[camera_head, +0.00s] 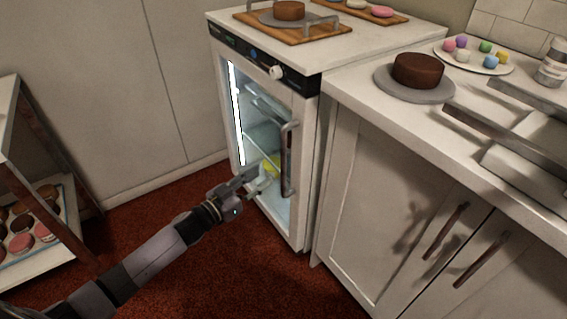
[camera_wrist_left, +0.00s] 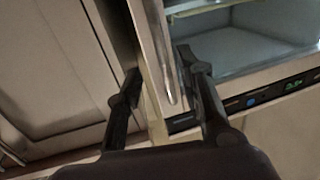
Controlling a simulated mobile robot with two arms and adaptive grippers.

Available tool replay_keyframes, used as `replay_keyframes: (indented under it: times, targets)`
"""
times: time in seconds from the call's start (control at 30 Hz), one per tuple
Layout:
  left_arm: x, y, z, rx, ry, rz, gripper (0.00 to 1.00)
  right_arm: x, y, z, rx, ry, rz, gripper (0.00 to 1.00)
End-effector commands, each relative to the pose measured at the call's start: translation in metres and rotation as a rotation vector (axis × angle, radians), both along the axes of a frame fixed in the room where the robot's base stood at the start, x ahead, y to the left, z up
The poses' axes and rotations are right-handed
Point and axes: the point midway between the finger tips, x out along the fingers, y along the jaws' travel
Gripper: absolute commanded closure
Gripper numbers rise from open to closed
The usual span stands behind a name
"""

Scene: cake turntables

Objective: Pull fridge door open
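A long vertical bar handle (camera_head: 287,160) runs along the right side of the door. My left gripper (camera_head: 264,182) is at the door's lower part, just left of the handle's lower end. In the left wrist view, my left gripper (camera_wrist_left: 165,95) has its fingers spread, with the handle's shiny bar (camera_wrist_left: 152,45) showing in the gap between them. I cannot tell whether a finger touches it. My right gripper is not in view.
White cabinets (camera_head: 395,210) with bar handles adjoin the fridge on the right. A chocolate cake (camera_head: 418,70) on a grey turntable stands on the counter. A shelf rack (camera_head: 50,200) with pastries stands at the left. The red carpet (camera_head: 215,275) before the fridge is clear.

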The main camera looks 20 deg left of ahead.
Motion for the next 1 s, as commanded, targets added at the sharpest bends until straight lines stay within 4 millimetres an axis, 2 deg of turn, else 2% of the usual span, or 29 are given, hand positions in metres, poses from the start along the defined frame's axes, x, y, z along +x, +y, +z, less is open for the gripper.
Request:
replay_keyframes:
  times: [0.1,0.37,0.5,0.67,0.93,1.0]
  targets:
    - [0.024,-0.012,-0.001,0.0,-0.003,0.0,0.65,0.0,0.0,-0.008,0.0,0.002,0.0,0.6]
    - [0.068,-0.034,-0.001,0.001,-0.003,0.001,0.65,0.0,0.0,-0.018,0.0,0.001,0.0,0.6]
    - [0.083,-0.042,-0.001,0.0,0.0,0.001,0.65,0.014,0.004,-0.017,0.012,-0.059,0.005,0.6]
    - [0.091,-0.046,-0.001,0.002,0.001,0.001,0.65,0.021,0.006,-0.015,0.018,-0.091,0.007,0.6]
    - [0.092,-0.046,-0.001,0.001,0.002,0.001,0.65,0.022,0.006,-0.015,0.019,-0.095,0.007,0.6]
    - [0.092,-0.046,-0.001,0.002,0.001,0.001,0.69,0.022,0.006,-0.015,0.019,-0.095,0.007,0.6]
